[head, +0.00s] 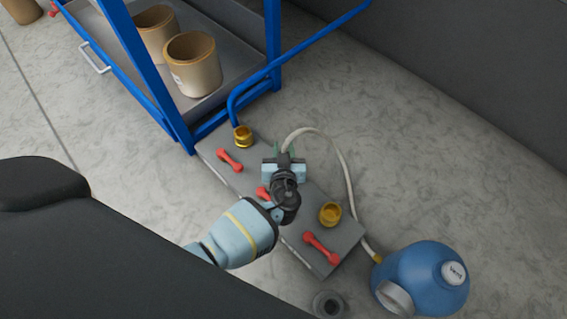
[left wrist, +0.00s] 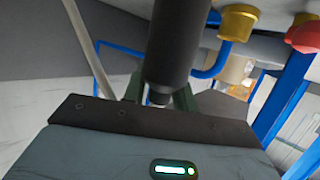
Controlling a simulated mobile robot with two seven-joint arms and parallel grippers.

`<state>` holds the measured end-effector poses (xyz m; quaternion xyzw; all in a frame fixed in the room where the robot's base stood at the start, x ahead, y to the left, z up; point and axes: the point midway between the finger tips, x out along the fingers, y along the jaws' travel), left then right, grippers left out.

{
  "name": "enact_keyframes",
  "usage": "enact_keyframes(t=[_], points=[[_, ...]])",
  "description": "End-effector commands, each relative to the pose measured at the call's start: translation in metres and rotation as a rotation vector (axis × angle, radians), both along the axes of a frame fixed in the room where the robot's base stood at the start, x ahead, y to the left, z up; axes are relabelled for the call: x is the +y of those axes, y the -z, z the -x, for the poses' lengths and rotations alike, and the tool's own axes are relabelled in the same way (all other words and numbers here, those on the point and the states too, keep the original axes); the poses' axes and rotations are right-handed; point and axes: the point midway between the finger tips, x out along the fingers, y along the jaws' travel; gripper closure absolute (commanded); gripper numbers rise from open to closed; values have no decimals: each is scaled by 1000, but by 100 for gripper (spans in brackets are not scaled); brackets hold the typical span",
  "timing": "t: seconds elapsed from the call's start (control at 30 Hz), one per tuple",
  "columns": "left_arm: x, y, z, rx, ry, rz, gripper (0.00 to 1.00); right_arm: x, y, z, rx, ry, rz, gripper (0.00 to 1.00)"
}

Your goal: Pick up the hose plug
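My left gripper (head: 284,158) is over the middle of the grey panel block, its arm coming from the lower left. In the left wrist view, its two green fingers (left wrist: 158,92) stand apart, one on each side of a dark cylinder (left wrist: 170,45), which looks like the hose plug. I cannot tell whether the fingers press on it. A pale hose (head: 347,178) curves from beside the gripper to the blue tank; it also shows in the left wrist view (left wrist: 88,45). In the head view my gripper and wrist mostly hide the plug. My right gripper is not in view.
The grey panel block (head: 213,150) carries brass fittings (head: 330,213) and red handles (head: 321,247). A blue tank (head: 425,278) stands at its lower right, near a dark ring-shaped part (head: 328,303). A blue-framed rack (head: 188,140) with tan pots (head: 195,65) is behind. Floor at right is clear.

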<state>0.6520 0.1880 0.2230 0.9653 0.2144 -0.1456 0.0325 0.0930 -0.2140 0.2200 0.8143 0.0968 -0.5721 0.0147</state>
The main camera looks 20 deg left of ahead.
Motion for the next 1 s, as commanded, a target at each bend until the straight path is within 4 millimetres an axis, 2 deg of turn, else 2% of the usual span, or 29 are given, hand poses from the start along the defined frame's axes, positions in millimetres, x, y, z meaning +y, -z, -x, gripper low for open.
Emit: enact_keyframes(t=[0.03, 0.13, 0.67, 0.87, 1.0], points=[[0, 0, 0, 0, 0, 0, 89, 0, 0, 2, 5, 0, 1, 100], [0, 0, 0, 1, 0, 0, 100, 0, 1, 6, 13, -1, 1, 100], [0, -4, 1, 4, 0, 1, 100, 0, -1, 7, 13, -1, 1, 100], [0, -26, 1, 1, 0, 3, 100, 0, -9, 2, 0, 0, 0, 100], [0, -53, 1, -3, 0, 3, 100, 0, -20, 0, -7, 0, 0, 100]])
